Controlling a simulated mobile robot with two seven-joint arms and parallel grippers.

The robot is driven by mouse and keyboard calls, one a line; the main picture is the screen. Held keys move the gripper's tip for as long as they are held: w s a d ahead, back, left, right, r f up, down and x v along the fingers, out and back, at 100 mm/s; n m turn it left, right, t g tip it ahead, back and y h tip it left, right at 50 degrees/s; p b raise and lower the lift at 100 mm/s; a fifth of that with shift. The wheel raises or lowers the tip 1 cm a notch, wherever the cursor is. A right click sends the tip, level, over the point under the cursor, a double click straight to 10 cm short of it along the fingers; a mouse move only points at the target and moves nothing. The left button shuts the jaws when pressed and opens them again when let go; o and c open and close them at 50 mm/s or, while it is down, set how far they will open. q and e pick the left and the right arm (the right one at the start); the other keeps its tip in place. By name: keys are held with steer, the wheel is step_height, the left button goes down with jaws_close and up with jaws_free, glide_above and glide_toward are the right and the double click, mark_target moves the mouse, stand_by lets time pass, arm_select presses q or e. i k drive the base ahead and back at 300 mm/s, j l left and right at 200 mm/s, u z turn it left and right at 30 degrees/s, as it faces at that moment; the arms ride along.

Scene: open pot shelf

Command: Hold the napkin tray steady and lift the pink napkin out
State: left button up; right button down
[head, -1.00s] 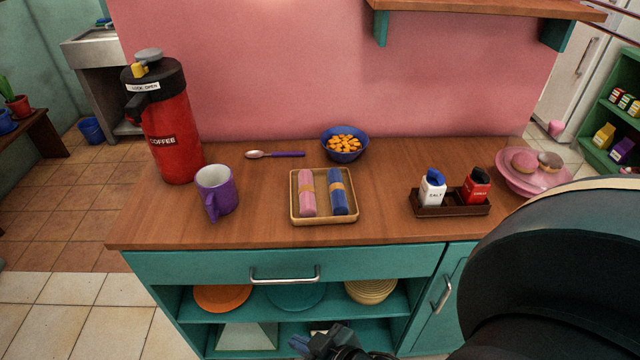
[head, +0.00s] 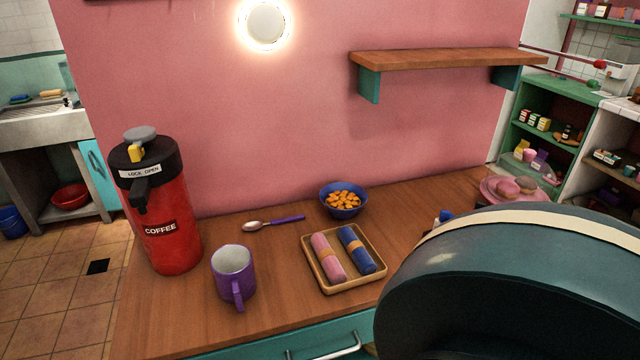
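The napkin tray (head: 316,272) is a shallow tan rectangular tray on the wooden counter, near its front edge. The rolled pink napkin (head: 322,246) lies in its left part, with a tan band around its middle. A rolled blue napkin (head: 350,236) with a similar band lies beside it on the right. Both napkins rest inside the tray and nothing touches them. Neither of my grippers shows in the head view. A large dark rounded part of my own body fills the lower right and hides the counter there.
A purple mug (head: 234,280) and a red coffee dispenser (head: 166,220) stand left of the tray. A spoon (head: 274,223) and a blue bowl (head: 343,206) of orange pieces lie behind it. A plate (head: 497,190) sits at the far right. A wall shelf (head: 440,58) hangs above.

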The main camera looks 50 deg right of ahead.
mark_target(327, 257)
steer(key=i+j+z, duration=0.1)
steer(key=z, duration=0.25)
steer(key=i+j+z, duration=0.1)
steer(key=j+z, duration=0.25)
steer(key=i+j+z, duration=0.1)
steer(key=z, duration=0.25)
